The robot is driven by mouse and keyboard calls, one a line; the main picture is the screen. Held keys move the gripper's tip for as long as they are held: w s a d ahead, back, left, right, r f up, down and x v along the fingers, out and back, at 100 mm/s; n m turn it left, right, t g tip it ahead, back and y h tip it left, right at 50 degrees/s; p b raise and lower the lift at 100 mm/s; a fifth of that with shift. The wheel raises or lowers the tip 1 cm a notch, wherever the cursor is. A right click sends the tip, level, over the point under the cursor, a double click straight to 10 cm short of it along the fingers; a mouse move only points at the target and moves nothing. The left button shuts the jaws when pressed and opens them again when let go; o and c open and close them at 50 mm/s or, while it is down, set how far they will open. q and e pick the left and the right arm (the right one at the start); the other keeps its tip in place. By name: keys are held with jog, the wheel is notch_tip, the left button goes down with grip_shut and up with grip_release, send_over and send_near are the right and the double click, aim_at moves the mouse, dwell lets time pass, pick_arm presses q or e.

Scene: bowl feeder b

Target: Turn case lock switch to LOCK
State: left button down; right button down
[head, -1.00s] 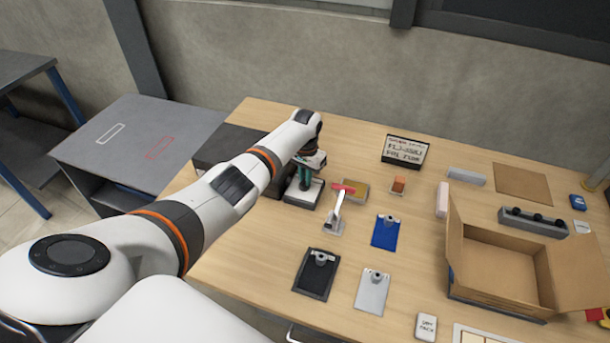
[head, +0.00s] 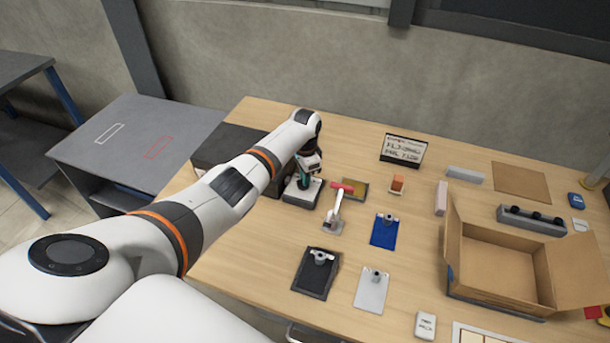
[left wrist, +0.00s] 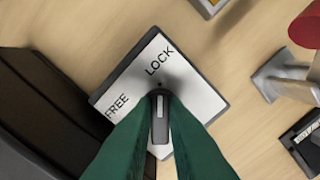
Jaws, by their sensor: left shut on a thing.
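The case lock switch (head: 302,192) is a square plate with a dark border near the table's left side. In the left wrist view its white face (left wrist: 128,88) carries the words FREE and LOCK. Its dark knob (left wrist: 160,128) has a white line and stands between the green fingers of my left gripper (left wrist: 160,110). The gripper is shut on the knob. The white line points up in that view, toward the word LOCK. In the head view my left gripper (head: 305,180) comes down onto the switch, and the knob is mostly hidden.
A dark box (head: 225,145) stands left of the switch. A red-handled lever clamp (head: 338,208) stands close on the right. An open cardboard box (head: 500,265) is at the right. A small sign (head: 403,150) stands at the back. Bare table lies in front of the switch.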

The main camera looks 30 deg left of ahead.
pick_arm(q)
jog(key=shift+w+r, duration=0.1)
jog(key=c, duration=1.4)
grip_release()
jog(key=shift+c, duration=0.2)
notch_tip(320, 180, up, 12)
jog(key=b, duration=0.1)
